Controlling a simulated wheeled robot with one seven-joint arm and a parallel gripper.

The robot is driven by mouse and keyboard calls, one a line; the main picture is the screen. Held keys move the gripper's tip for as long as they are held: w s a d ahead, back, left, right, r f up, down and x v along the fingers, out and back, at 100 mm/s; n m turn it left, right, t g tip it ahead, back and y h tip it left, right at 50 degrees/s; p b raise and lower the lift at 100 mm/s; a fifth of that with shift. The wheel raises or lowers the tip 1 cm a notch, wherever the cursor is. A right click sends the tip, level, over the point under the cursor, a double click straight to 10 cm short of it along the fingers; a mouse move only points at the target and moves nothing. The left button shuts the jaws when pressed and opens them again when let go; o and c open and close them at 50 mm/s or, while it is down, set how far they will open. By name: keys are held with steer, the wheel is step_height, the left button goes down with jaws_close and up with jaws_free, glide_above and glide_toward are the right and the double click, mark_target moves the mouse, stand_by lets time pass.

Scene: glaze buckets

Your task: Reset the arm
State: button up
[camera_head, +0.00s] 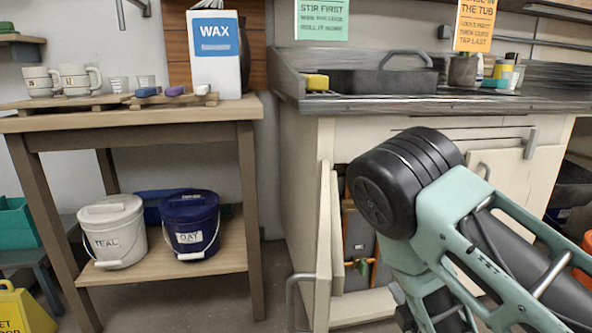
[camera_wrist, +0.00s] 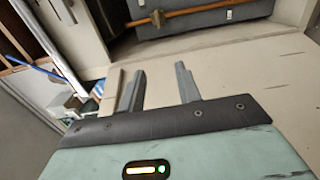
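My arm is folded in front of the cabinet in the head view, at the right. My gripper (camera_wrist: 158,88) shows in the wrist view with its two grey fingers apart and nothing between them. Beyond the fingers is a pale surface of the cabinet, with a grey panel and an orange-brown pipe (camera_wrist: 190,15) at the top. The fingers do not show clearly in the head view.
A wooden table (camera_head: 140,122) at left holds mugs and a WAX box (camera_head: 215,55). Its lower shelf bears a TEAL bucket (camera_head: 113,230) and an OAT bucket (camera_head: 190,223). The cabinet door (camera_head: 324,250) stands open near my arm. A yellow floor sign (camera_head: 22,308) stands at lower left.

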steer(key=s+a+r+m+g, duration=0.3)
steer(key=s+a+m+g, duration=0.8)
steer(key=s+g, duration=0.1)
steer(key=s+d+r+m+g+h, duration=0.1)
steer(key=s+d+r+g, duration=0.2)
steer(key=s, duration=0.5)
steer(key=s+r+m+g+h, duration=0.1)
steer(key=s+r+g+h, duration=0.15)
steer(key=s+r, duration=0.45)
step_height(320, 180, up, 34)
steer(key=s+p, duration=0.1)
steer(key=p, duration=3.5)
steer(key=shift+s+d+f+y, duration=0.15)
steer(key=shift+s+d+y, duration=0.05)
steer(key=shift+s+y, duration=0.2)
